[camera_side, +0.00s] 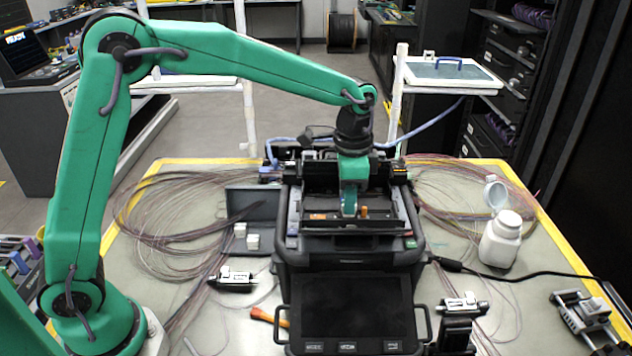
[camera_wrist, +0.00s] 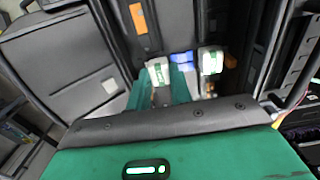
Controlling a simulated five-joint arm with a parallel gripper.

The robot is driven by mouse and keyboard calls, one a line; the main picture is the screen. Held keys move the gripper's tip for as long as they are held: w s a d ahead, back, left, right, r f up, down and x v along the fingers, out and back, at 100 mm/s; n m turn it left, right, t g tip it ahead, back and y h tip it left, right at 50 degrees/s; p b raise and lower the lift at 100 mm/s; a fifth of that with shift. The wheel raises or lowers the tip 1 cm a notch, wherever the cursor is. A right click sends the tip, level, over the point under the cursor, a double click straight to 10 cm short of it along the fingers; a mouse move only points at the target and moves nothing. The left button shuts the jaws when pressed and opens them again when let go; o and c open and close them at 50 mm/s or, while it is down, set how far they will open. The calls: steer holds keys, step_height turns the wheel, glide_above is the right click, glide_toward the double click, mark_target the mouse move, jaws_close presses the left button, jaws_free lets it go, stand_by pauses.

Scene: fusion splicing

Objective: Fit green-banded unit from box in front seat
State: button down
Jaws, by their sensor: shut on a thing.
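My green gripper (camera_side: 349,208) reaches down into the open top of the black splicer (camera_side: 350,255). In the wrist view, my gripper (camera_wrist: 162,82) has its two green fingers shut on a small white unit with a green band (camera_wrist: 159,70). A second white unit with a green mark (camera_wrist: 210,62) sits to the right of the fingers in the wrist view. The held unit is hidden by the fingers in the side view. The seats are mostly hidden, so I cannot tell whether the held unit touches one.
The open grey box (camera_side: 252,208) stands left of the splicer, with two white blocks (camera_side: 246,237) at its front. A white bottle (camera_side: 501,240) stands to the right. Fibre coils (camera_side: 165,210) lie at the left. An orange-handled tool (camera_side: 264,316) lies beside the screen (camera_side: 350,305).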

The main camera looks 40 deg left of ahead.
steer(key=c, duration=1.3)
jaws_free()
steer(key=shift+o, duration=0.2)
steer(key=shift+r, duration=0.1)
step_height(320, 180, up, 13)
